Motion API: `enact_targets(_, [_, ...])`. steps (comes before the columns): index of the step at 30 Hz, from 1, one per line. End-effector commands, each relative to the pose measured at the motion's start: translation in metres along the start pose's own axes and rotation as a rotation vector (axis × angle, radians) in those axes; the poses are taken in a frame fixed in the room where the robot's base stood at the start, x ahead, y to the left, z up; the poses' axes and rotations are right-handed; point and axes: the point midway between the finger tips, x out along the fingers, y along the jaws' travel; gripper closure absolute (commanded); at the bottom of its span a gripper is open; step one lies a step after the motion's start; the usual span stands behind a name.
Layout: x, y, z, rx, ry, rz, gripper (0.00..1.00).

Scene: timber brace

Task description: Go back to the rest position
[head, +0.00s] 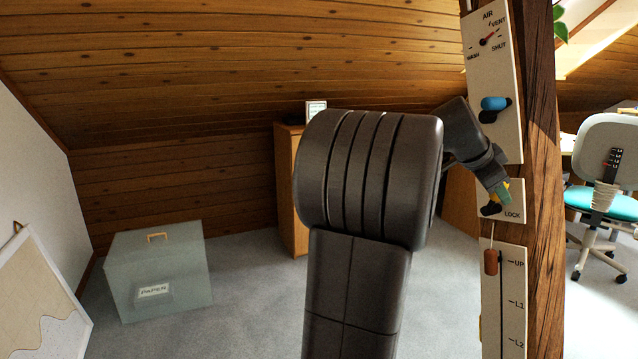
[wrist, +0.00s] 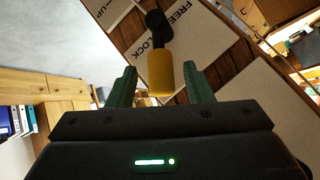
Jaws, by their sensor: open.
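My gripper (head: 501,191) is at the lock panel (head: 516,193) on the timber post (head: 543,150), at the right of the head view. In the wrist view my gripper (wrist: 161,82) has its two green fingers apart. A yellow handle (wrist: 161,75) on a dark lever stands between them, with a gap on each side. The panel in the wrist view (wrist: 185,35) reads FREE and LOCK. My arm hides part of the post's left side in the head view.
Above is the AIR panel (head: 490,75) with a dial and a blue handle (head: 494,103). Below is a slider panel (head: 515,305) with a red-brown handle (head: 491,262) near UP. A chair (head: 604,150) stands right; a cabinet (head: 289,190) and grey box (head: 158,270) stand left.

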Motion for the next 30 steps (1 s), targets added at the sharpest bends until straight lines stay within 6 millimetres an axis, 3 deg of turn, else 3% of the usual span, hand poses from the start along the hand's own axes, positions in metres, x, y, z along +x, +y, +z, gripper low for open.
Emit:
enact_targets(3, [0.026, 0.001, 0.001, 0.001, 0.0, 0.003, 0.54])
enact_targets(5, [0.018, -0.005, -0.002, -0.035, 0.011, 0.028, 0.54])
enact_targets(13, [0.018, -0.011, 0.001, -0.121, 0.042, 0.104, 0.54])
enact_targets(30, [0.018, -0.01, 0.006, -0.145, 0.038, 0.113, 0.54])
